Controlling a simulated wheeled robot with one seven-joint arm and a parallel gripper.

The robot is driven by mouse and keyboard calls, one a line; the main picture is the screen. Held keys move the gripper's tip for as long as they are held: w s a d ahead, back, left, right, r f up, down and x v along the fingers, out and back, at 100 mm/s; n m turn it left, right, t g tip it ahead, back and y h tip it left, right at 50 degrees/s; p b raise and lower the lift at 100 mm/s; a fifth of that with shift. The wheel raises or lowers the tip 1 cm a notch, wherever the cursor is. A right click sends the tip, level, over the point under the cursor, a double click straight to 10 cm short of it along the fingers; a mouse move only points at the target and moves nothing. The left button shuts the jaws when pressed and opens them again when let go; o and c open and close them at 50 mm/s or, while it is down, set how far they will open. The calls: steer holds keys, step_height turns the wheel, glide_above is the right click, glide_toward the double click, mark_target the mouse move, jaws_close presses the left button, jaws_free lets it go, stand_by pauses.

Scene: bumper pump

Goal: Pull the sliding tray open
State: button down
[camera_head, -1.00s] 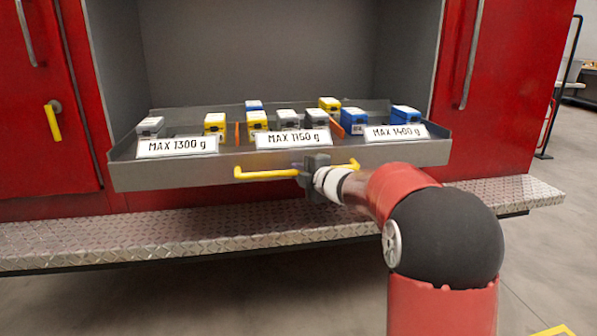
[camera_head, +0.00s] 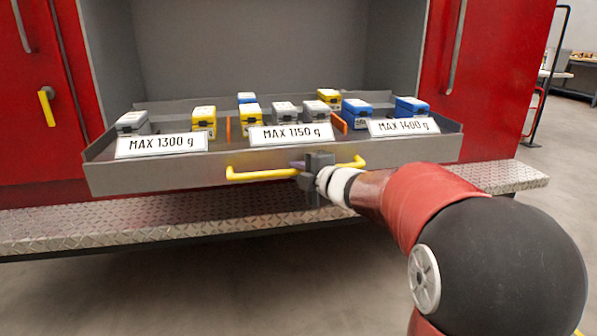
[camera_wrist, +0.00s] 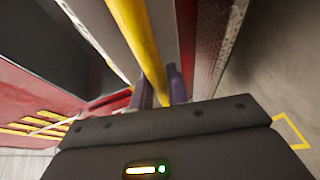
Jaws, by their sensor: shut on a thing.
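The sliding tray (camera_head: 500,172) is a grey, shallow tray standing out from the grey compartment of the red truck body, above the metal tread step. A yellow bar handle (camera_head: 262,174) runs along its front wall. My gripper (camera_head: 303,166) is shut on this handle, right of its middle. In the wrist view, the yellow handle (camera_wrist: 138,35) passes between the two dark fingers of my gripper (camera_wrist: 160,88). The gripper hides a short part of the bar.
Several yellow, grey and blue cases stand in the tray, behind three white weight labels, including MAX 1150 g (camera_head: 291,133). Orange dividers (camera_head: 339,123) stand between them. The tread step (camera_head: 110,226) runs below. Open floor (camera_head: 200,290) lies in front.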

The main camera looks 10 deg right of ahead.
steer(key=c, duration=1.4)
jaws_free()
steer(key=shift+o, duration=0.2)
steer(key=v, duration=0.8)
steer(key=shift+w, duration=0.1)
